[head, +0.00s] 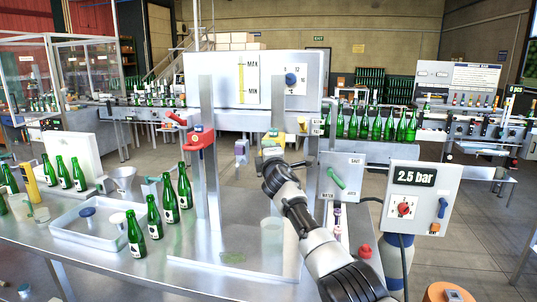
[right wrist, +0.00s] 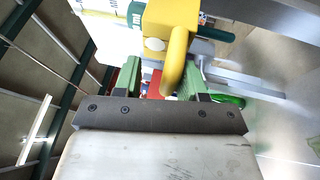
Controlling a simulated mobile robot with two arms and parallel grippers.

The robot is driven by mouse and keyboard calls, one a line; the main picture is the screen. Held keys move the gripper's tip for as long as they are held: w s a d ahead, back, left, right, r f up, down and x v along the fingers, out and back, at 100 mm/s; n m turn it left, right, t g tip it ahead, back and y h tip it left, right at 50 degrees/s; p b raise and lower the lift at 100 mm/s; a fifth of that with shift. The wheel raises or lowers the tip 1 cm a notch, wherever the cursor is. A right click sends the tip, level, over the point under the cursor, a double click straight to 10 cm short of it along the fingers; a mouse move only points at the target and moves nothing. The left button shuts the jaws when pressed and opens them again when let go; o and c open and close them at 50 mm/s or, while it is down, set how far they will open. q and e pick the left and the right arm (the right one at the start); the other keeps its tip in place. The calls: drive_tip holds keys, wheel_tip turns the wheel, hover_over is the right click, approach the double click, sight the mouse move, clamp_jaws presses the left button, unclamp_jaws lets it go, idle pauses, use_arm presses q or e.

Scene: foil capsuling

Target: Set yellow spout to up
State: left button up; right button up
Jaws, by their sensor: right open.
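The yellow spout (right wrist: 176,62) fills the upper middle of the right wrist view, a thick yellow body with a curved, hook-like tube. In the head view its yellow (head: 272,151) shows at the end of my right arm, partly hidden by the hand. My right gripper (right wrist: 162,82) is open, its two green fingers on either side of the tube's curved end. I cannot tell whether they touch it. My left gripper is not in view.
A red spout (head: 201,138) is on the left metal post. Green bottles (head: 155,217) and a white tray (head: 75,238) stand on the table. A lever box (head: 342,177) and a 2.5 bar panel (head: 416,200) stand close right of my arm.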

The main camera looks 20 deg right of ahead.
drive_tip(key=shift+f, duration=0.15)
drive_tip(key=v, duration=1)
drive_tip(key=shift+s+b, duration=0.4)
